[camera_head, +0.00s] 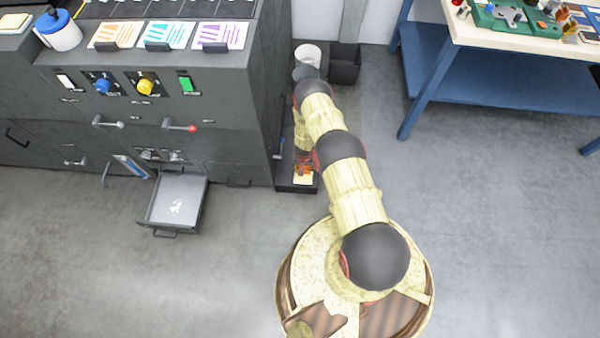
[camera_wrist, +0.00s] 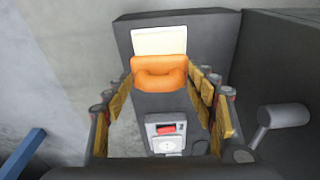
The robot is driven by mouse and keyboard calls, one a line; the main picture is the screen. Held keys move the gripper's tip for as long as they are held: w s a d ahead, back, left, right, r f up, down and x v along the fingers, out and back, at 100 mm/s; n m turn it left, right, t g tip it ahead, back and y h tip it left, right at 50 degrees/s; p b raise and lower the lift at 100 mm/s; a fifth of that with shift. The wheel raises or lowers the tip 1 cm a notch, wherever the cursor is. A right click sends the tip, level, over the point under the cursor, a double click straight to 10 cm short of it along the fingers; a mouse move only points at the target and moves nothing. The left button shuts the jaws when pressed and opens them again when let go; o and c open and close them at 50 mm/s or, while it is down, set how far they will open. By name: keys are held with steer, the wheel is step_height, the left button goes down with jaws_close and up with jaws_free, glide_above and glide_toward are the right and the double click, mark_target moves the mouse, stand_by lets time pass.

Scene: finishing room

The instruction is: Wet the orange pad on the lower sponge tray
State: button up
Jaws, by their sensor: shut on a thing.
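My gripper (camera_wrist: 160,95) is shut on the orange pad (camera_wrist: 160,74), which sits between its fingertips. In the head view my gripper (camera_head: 303,162) is low beside the dark cabinet's right side, partly hidden by my arm. A cream sponge (camera_wrist: 158,40) lies on a dark tray (camera_wrist: 205,28) just beyond the pad. The pad overlaps the sponge's near edge in the wrist view; I cannot tell whether they touch. In the head view the sponge (camera_head: 303,180) and tray (camera_head: 296,189) show near the floor at the cabinet's right corner.
The dark cabinet (camera_head: 225,130) stands close on the left, with an open drawer (camera_head: 178,200) low at its front. A white bin (camera_head: 308,54) and a dark bin (camera_head: 345,66) stand behind my arm. A blue-legged workbench (camera_head: 480,85) is at right. Front floor is clear.

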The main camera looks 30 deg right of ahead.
steer(key=shift+a+f, duration=0.1)
steer(key=shift+f+b, duration=2.1)
steer(key=shift+f, duration=0.8)
steer(key=shift+f, duration=0.55)
steer(key=shift+r, duration=0.1)
steer(key=shift+r+p, duration=2.5)
steer(key=shift+r, duration=0.95)
step_height(320, 180, down, 7)
steer(key=b, duration=0.5)
